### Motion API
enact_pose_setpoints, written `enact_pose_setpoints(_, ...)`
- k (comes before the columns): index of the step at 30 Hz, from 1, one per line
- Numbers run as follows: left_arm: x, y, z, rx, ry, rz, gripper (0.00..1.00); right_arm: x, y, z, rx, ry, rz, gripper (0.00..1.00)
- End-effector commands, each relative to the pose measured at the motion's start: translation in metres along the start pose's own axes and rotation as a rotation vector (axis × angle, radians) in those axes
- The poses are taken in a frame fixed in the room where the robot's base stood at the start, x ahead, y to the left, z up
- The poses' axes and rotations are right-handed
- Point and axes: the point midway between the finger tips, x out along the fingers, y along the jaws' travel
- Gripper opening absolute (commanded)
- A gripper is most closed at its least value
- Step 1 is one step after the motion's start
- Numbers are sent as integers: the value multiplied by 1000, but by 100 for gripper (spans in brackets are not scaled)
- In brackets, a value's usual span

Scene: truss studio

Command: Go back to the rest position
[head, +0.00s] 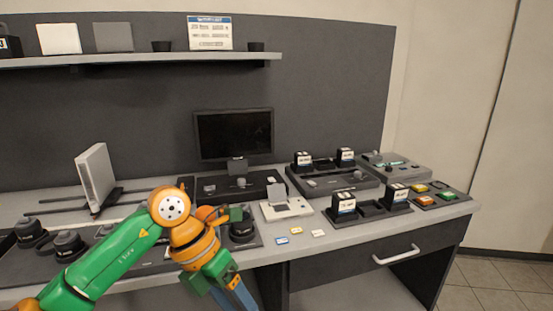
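My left arm, green and orange, comes in from the lower left and bends down in front of the desk. My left gripper (236,296) is at the bottom of the head view, low in front of the desk edge, partly cut off by the frame. Its fingertips do not show clearly, so I cannot tell whether it is open or shut. I see nothing held in it. My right gripper and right arm are not in view.
A grey desk (340,238) carries a monitor (234,134), a white upright panel (96,176), a small white device (287,209), black trays with labelled blocks (344,206), and dark round knobs (68,243). A drawer handle (396,255) sticks out at right. A shelf (140,59) runs above.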

Motion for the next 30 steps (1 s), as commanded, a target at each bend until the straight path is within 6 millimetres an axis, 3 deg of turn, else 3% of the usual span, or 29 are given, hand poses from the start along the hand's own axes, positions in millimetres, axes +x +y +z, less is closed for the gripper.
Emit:
enact_pose_setpoints(7,48,-58,37,-188,-135,-611,71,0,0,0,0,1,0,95)
enact_pose_setpoints(10,59,-60,66,-432,-264,-929,71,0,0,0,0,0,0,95)
enact_pose_setpoints(11,63,-52,76,-543,-317,-1026,71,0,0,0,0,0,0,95)
enact_pose_setpoints(13,85,-10,94,-877,-458,-1219,71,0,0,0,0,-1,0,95)
enact_pose_setpoints(16,130,62,87,-1317,-621,-1318,71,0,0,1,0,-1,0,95)
enact_pose_setpoints(18,168,106,65,-1588,-703,-1314,71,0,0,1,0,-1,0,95)
enact_pose_setpoints(20,201,137,38,-1800,-757,-1278,71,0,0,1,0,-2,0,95)
enact_pose_setpoints(24,277,186,-47,-2249,-843,-1117,71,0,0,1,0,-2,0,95)
enact_pose_setpoints(27,326,202,-119,-2533,-874,-944,71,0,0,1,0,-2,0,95)
enact_pose_setpoints(29,352,204,-166,-2692,-881,-822,71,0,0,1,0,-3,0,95)
enact_pose_setpoints(30,368,202,-198,-2792,-880,-733,71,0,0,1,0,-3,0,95)
